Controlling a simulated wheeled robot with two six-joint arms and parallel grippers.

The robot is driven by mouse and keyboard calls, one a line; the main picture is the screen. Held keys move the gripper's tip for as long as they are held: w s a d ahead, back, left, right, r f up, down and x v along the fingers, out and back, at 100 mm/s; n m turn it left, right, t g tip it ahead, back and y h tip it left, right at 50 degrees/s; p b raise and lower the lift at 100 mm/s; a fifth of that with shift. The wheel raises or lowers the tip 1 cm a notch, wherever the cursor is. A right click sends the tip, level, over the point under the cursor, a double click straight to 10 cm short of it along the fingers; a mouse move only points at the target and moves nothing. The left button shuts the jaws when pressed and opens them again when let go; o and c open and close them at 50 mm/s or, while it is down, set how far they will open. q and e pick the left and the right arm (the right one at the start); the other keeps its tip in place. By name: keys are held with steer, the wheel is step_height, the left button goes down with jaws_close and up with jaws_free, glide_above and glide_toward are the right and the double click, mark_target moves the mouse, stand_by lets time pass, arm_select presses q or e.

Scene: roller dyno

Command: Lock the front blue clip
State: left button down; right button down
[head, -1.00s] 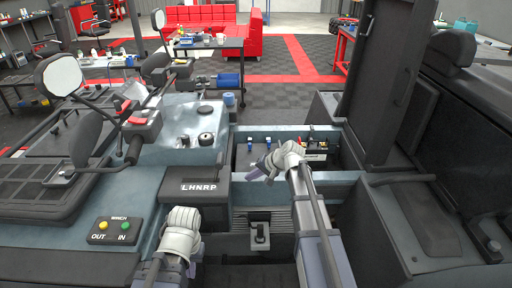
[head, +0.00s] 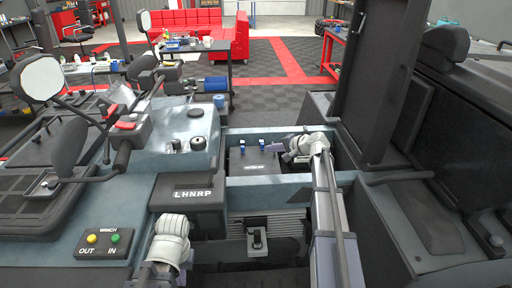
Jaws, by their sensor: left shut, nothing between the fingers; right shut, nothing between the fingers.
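Two small blue clips stand upright on a dark box (head: 254,166) inside the open compartment: a left one (head: 242,147) and a right one (head: 262,146). I cannot tell which is the front one or whether either is locked. My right gripper (head: 282,148) is shut and empty, its fingers pointing left, just right of the right clip; I cannot tell if it touches. My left gripper (head: 184,264) is shut and empty, low at the front near the LHNRP panel (head: 188,192), well away from the clips.
The compartment's blue-grey front wall (head: 250,190) stands between me and the box. A raised dark panel (head: 372,80) rises at the right. A black lever (head: 256,238) sits below the compartment. The winch button box (head: 104,243) is at the lower left.

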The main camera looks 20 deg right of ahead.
steer(key=b, duration=0.5)
glide_toward(243, 147)
steer(key=f, duration=0.1)
steer(key=w+f, duration=0.1)
steer(key=f, duration=0.1)
steer(key=shift+a+f, duration=0.1)
steer(key=shift+w+a+r, duration=0.1)
steer(key=shift+w+a, duration=0.2)
steer(key=shift+w, duration=0.2)
steer(key=shift+w+a+r, duration=0.1)
steer(key=shift+w+a, duration=0.15)
steer(key=shift+w, duration=0.2)
steer(key=shift+w+a, duration=0.5)
steer(key=shift+w, duration=0.2)
